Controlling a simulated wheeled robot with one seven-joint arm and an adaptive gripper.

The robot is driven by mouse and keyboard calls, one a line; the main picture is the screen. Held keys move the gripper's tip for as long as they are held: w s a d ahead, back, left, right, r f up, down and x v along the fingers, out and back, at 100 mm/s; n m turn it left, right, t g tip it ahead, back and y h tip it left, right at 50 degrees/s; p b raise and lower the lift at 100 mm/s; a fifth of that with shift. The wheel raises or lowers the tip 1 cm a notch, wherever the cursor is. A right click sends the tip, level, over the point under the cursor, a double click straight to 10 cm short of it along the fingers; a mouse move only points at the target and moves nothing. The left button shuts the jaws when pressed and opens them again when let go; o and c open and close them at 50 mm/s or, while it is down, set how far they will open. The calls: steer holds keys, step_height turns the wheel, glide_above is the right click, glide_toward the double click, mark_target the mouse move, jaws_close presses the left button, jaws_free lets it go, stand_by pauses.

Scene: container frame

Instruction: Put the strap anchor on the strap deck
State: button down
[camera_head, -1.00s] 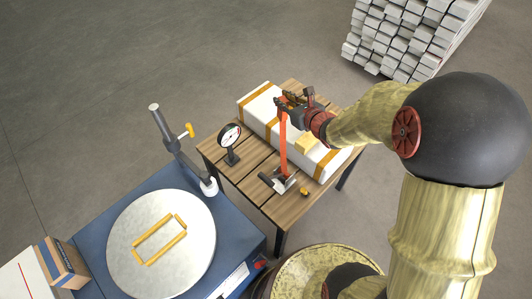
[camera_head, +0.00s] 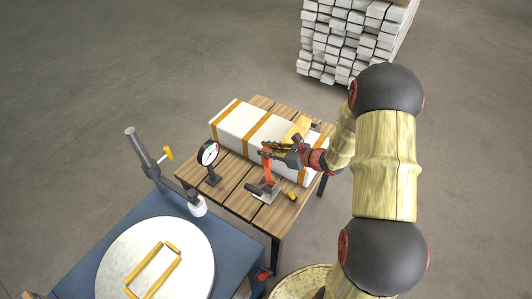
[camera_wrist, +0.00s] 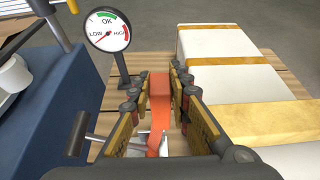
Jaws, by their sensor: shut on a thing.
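An orange-red strap (camera_head: 267,170) rises from a metal ratchet (camera_head: 267,192) on the slatted wooden table (camera_head: 238,200), which I take as the strap deck. My gripper (camera_head: 268,152) is shut on the strap's orange upper end, which I take as the strap anchor (camera_wrist: 159,95). It holds that end above the table, in front of the white box (camera_head: 235,122). In the wrist view the orange end sits between my two fingers, and the strap (camera_wrist: 155,142) runs down below it. The fingers hide part of its sides.
The white box has orange bands and a yellow pad (camera_head: 297,128) on top. A dial gauge (camera_head: 209,155) stands left of my gripper. A blue bench (camera_head: 225,235) with a round metal plate (camera_head: 195,250) and a post (camera_head: 140,150) is at left. A yellow piece (camera_head: 292,196) lies beside the ratchet.

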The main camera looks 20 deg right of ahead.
steer(key=shift+d+f, duration=0.15)
steer(key=shift+f, duration=0.1)
steer(key=shift+w+a+f, duration=0.1)
steer(key=shift+a+f, duration=0.1)
steer(key=shift+w+a+f+b, duration=1.35)
steer(key=shift+w+f, duration=0.35)
steer(key=shift+f, duration=0.4)
steer(key=shift+w+a+f+b, duration=1.15)
steer(key=shift+w+a+f, duration=0.3)
steer(key=shift+w+f, duration=0.5)
steer(key=shift+w+a+f+b, duration=1.25)
steer(key=shift+w+a+f, duration=0.2)
steer(key=shift+f, duration=0.8)
steer(key=shift+f, duration=0.2)
steer(key=c, duration=1.7)
jaws_free()
steer(key=shift+o, duration=0.2)
steer(key=shift+r, duration=0.15)
